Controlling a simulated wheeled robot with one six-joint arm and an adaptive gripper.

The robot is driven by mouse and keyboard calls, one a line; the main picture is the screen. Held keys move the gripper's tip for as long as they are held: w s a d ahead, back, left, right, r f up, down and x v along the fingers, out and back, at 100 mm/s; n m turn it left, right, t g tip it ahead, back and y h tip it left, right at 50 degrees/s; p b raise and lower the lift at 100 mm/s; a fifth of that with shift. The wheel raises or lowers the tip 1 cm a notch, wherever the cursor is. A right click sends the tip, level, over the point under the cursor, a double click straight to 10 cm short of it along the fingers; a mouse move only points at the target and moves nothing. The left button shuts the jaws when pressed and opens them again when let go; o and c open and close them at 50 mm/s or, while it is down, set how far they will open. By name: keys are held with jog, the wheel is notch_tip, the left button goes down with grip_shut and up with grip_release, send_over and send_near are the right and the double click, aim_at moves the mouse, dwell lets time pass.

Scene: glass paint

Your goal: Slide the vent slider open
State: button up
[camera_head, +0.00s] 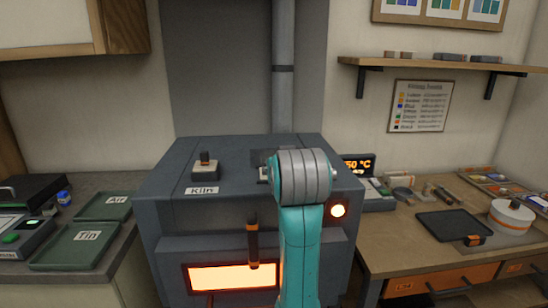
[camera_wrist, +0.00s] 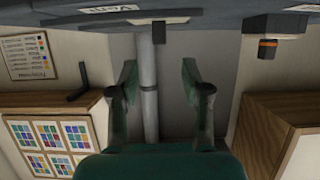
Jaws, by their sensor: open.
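The vent slider (camera_wrist: 158,32) shows in the wrist view as a dark upright tab on a dark crossbar, beside the "Vent" label (camera_wrist: 112,9) on the kiln top. In the head view a dark plate (camera_head: 260,157) on the kiln (camera_head: 235,148) is partly covered by my arm, and the slider itself cannot be made out. My gripper (camera_wrist: 160,66) is open and empty, its two green fingers spread either side of the slider's line in the picture. The slider appears beyond the fingertips, apart from them. My gripper is hidden behind my arm in the head view.
A flue pipe (camera_head: 283,70) rises behind the kiln. The kiln front has a handle (camera_head: 252,240) and a glowing window (camera_head: 230,278). Trays (camera_head: 80,246) lie left; a workbench (camera_head: 400,255) stands right.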

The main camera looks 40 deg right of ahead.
jog(key=x, duration=1.1)
jog(key=shift+w+d+r, duration=0.15)
jog(key=shift+w+d, duration=0.05)
jog(key=shift+d, duration=0.05)
grip_shut()
